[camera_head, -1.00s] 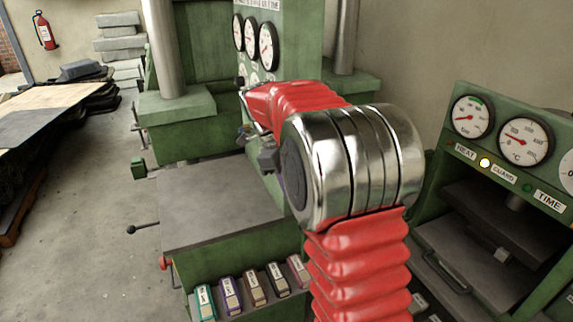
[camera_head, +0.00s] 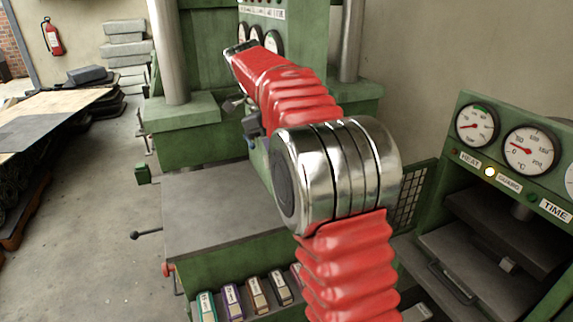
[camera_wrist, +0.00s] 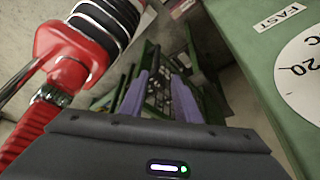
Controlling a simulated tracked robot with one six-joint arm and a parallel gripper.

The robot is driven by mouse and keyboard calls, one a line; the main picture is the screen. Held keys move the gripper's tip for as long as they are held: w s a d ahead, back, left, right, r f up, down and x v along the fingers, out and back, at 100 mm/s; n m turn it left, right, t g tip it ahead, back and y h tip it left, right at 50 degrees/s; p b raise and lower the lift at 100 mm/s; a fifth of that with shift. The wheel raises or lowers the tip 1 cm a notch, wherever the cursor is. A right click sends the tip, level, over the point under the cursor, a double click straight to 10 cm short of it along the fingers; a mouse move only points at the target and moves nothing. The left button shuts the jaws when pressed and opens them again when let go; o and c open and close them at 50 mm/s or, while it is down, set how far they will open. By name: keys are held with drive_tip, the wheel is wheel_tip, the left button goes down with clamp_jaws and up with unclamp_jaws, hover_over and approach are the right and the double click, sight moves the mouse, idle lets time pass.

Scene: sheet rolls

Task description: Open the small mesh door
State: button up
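The small mesh door (camera_head: 412,198), a dark grid in a green frame, shows in the head view just right of my silver arm joint, at the left side of the right-hand press. My arm covers its left part. I cannot tell how far it stands open or see its handle. In the wrist view, my gripper (camera_wrist: 160,80) has two purple fingers, apart with nothing between them. A green-framed grid (camera_wrist: 160,93) shows beyond them, at a distance. In the head view the fingers are not clearly visible; my arm's end is high, before the back press's gauges.
The right press (camera_head: 477,245) has gauges and a lit lamp above its dark opening. The green back press (camera_head: 215,185) has a grey bed and a row of small labelled blocks. In the wrist view, a green panel with a large dial (camera_wrist: 300,75) is close at the right.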

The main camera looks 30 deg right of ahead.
drive_tip(key=shift+c, duration=0.3)
drive_tip(key=shift+c, duration=0.9)
drive_tip(key=shift+s+a+r+n, duration=0.15)
drive_tip(key=shift+s+a+n, duration=0.15)
drive_tip(key=shift+s+n, duration=0.2)
drive_tip(key=shift+c, duration=1.4)
drive_tip(key=s+a+n+t, duration=0.1)
drive_tip(key=n, duration=0.1)
drive_tip(key=s+a+n+t, duration=0.1)
drive_tip(key=s+n, duration=0.1)
drive_tip(key=s+a+r+n, duration=0.1)
drive_tip(key=s+n, duration=0.1)
drive_tip(key=n, duration=0.1)
drive_tip(key=shift+s+a+t+y, duration=0.1)
drive_tip(key=shift+a+t+y, duration=0.2)
drive_tip(key=shift+a+t, duration=0.1)
clamp_jaws()
drive_tip(key=s+a+f+n+t+y, duration=0.1)
drive_tip(key=s+a+f+n+t, duration=0.2)
drive_tip(key=s+n, duration=0.5)
drive_tip(key=s+a+f+n+t+y, duration=0.1)
drive_tip(key=s+a+f+n+t, duration=0.2)
drive_tip(key=s+a+f+n, duration=0.3)
drive_tip(key=shift+s+a+f+n, duration=0.4)
drive_tip(key=shift+s+n, duration=1.15)
drive_tip(key=shift+n, duration=1.75)
drive_tip(key=shift+d, duration=0.15)
